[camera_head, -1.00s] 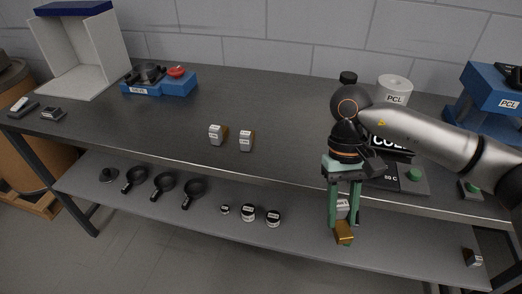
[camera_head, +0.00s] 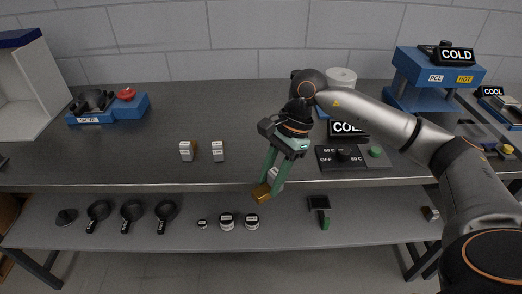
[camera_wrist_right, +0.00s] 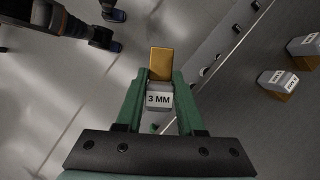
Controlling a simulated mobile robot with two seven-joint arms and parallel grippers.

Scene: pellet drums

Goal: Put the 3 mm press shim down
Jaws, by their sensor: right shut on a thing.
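The 3 mm press shim is a pale block with a brass-coloured end (camera_head: 261,193), labelled "3 MM" in the right wrist view (camera_wrist_right: 159,99). My right gripper (camera_head: 268,183) is shut on it, its green fingers on both sides. In the head view it holds the shim tilted, in front of the bench's front edge; no surface visibly touches the shim. My left gripper (camera_wrist_right: 114,31) shows at the upper left of the right wrist view, its blue fingertips apart and empty. It is outside the head view.
Two similar labelled blocks (camera_head: 187,151) (camera_head: 218,151) stand near the bench's front edge, with bare bench top (camera_head: 120,160) to their left. A heater panel (camera_head: 342,158) stands to the right. The lower shelf (camera_head: 365,228) holds black pans (camera_head: 132,211), small jars (camera_head: 227,222) and a green-handled tool (camera_head: 321,206).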

